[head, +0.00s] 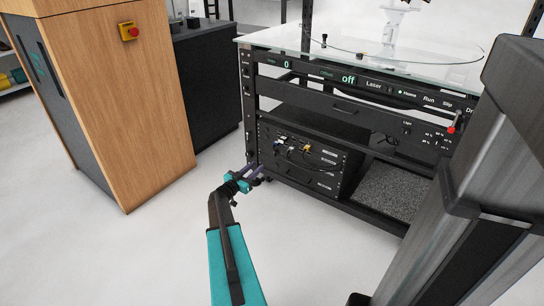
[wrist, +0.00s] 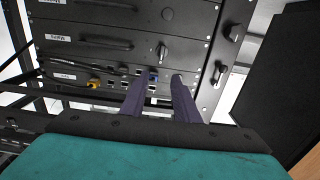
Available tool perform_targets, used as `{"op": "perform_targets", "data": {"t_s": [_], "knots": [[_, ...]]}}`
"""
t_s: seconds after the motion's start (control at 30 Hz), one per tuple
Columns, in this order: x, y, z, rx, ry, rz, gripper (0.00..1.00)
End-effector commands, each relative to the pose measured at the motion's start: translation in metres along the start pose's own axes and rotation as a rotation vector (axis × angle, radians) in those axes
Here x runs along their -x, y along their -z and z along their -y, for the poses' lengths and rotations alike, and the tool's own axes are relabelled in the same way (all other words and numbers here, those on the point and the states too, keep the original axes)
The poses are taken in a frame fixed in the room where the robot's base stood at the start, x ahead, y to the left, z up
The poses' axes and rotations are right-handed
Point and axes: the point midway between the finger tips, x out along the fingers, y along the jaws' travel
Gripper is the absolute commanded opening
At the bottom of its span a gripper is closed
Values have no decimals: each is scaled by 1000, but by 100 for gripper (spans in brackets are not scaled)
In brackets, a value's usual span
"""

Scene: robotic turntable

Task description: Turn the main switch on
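My gripper (head: 259,172) is low in front of the left side of the black equipment rack (head: 262,88) in the head view. In the wrist view its two purple fingers (wrist: 166,78) stand apart with nothing seen between them, so it is open. A rotary switch (wrist: 163,52) with a light handle sits on a dark panel just beyond the fingertips, apart from them as far as I can tell. Two more switches, an upper one (wrist: 235,33) and a lower one (wrist: 219,75), are on the side post to its right. I cannot tell which is the main switch; its label is not readable.
A yellow-red emergency button (head: 129,31) is on the wooden cabinet (head: 125,110) at left. The rack's display (head: 348,79) reads "off". A glass turntable top (head: 440,52) lies above. Cables with a yellow plug (wrist: 95,83) cross the panel. Floor left of my gripper is clear.

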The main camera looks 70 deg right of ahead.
Motion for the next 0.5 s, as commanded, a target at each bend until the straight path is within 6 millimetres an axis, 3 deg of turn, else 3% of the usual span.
{"op": "perform_targets", "data": {"t_s": [0.27, 0.5], "knots": [[-1, 0, 1, 0, 3, 0, 28], [-15, -1, 1, -1, 3, 0, 28]]}}
